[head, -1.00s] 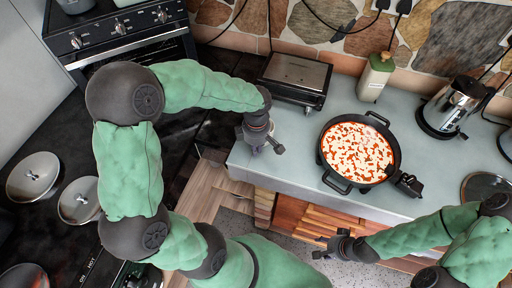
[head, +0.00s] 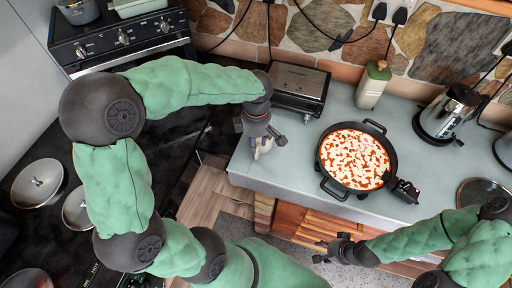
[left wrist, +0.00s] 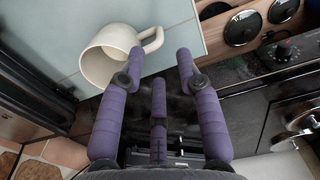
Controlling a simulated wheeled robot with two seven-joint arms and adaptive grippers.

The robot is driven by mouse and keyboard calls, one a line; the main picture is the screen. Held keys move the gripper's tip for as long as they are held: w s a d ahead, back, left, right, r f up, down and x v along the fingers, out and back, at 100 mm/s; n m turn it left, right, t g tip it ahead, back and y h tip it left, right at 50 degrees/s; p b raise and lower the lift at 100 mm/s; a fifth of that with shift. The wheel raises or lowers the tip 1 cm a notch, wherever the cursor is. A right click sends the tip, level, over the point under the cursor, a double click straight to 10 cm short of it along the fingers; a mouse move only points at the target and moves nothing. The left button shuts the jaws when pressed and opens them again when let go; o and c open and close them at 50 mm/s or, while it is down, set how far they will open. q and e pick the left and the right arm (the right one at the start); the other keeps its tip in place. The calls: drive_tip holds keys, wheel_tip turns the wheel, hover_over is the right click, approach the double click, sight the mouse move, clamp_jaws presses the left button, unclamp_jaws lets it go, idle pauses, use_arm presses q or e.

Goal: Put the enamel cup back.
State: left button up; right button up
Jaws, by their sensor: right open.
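A cream enamel cup (left wrist: 106,56) with a loop handle (left wrist: 152,42) shows in the left wrist view, at the counter's edge. In the head view only a pale bit of the cup (head: 264,149) shows below my left gripper (head: 266,142); the rest is hidden. In the left wrist view my left gripper (left wrist: 160,64) is open, its purple fingers apart. The left fingertip overlaps the cup's rim, and the handle lies just beyond the gap; contact cannot be told. My right gripper (head: 328,251) is open and empty in front of the counter.
A pan of pizza (head: 355,158) stands on the counter (head: 290,160), right of my left gripper. A grill press (head: 298,86), green bottle (head: 372,86) and kettle (head: 447,113) stand behind. The cooker (head: 120,40) and pan lids (head: 37,183) are at left.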

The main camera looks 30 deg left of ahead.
use_arm(q)
wheel_tip(320, 180, up, 4)
drive_tip(key=shift+p, duration=0.3)
use_arm(e)
drive_tip(key=shift+r, duration=0.45)
